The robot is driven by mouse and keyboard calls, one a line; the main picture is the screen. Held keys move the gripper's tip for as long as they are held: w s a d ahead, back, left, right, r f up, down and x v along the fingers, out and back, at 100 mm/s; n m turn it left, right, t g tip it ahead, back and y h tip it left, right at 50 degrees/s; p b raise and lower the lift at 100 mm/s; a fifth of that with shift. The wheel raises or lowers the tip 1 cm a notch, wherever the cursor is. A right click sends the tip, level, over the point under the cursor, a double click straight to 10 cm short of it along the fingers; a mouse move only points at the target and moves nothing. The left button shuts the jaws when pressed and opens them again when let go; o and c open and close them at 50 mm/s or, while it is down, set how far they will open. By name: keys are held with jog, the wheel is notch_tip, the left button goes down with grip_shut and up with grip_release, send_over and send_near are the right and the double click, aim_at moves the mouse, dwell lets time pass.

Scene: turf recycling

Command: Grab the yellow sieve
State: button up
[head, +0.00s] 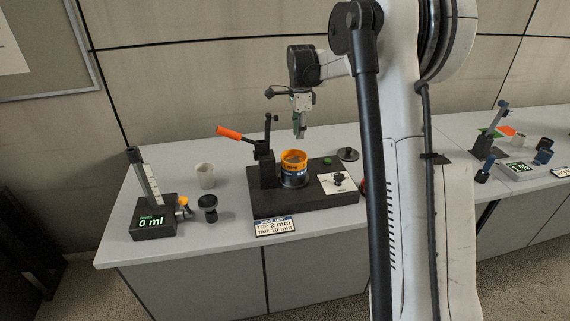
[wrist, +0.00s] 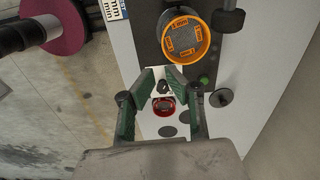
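The yellow sieve (head: 293,158) is an orange-yellow ring with a grey mesh. It sits on top of a dark blue cylinder (head: 293,179) on the black machine base.
The black base (head: 305,200) carries a press with an orange-red handle (head: 229,132) left of the sieve. A black disc (head: 348,154) lies behind right.

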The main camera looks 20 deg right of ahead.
aim_at(293, 160)
jog(key=f, duration=0.6)
jog(key=f+p, duration=0.1)
jog(key=f, duration=0.2)
jog(key=shift+w+f, duration=0.2)
jog(key=shift+w, duration=0.05)
jog(key=shift+w+f+p, duration=0.15)
jog(key=shift+f+p, duration=0.6)
jog(key=shift+f, duration=1.8)
jog(key=shift+c, duration=0.5)
grip_shut()
jog(key=shift+r, duration=0.1)
